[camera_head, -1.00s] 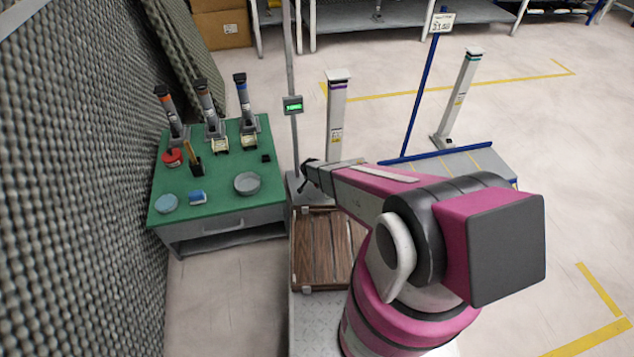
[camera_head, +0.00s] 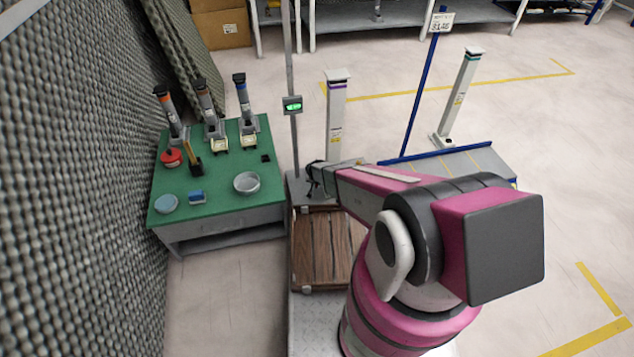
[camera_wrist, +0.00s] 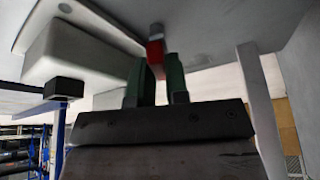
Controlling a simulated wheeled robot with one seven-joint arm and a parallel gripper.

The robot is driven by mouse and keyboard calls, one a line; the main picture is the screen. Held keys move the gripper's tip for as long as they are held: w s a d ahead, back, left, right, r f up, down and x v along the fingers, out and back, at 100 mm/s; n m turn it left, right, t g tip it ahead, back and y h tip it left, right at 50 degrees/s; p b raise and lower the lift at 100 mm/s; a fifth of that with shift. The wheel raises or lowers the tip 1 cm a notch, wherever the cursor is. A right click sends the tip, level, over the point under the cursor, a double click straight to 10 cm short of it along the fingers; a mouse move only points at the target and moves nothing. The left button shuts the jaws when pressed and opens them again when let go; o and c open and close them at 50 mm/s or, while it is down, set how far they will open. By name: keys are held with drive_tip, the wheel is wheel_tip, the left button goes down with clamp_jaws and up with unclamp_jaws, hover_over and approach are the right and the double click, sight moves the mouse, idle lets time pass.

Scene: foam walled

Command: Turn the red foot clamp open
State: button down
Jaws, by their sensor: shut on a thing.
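The red foot clamp (camera_wrist: 155,53) shows in the wrist view as a small red piece under a pale grey surface. My gripper (camera_wrist: 157,72) has its two green fingers on either side of the red piece and is shut on it. In the head view my gripper (camera_head: 311,182) is at the end of my pink arm, by the grey base at the foot of the purple-banded post (camera_head: 336,120). The clamp cannot be made out in the head view.
A green-topped table (camera_head: 222,180) with bowls, a red pot and several small posts stands at left. Open floor lies to the right.

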drive_tip(key=c, duration=1.1)
unclamp_jaws()
drive_tip(key=shift+r, duration=0.15)
drive_tip(key=v, duration=1)
drive_tip(key=shift+s+r, duration=0.1)
drive_tip(key=shift+r, duration=0.2)
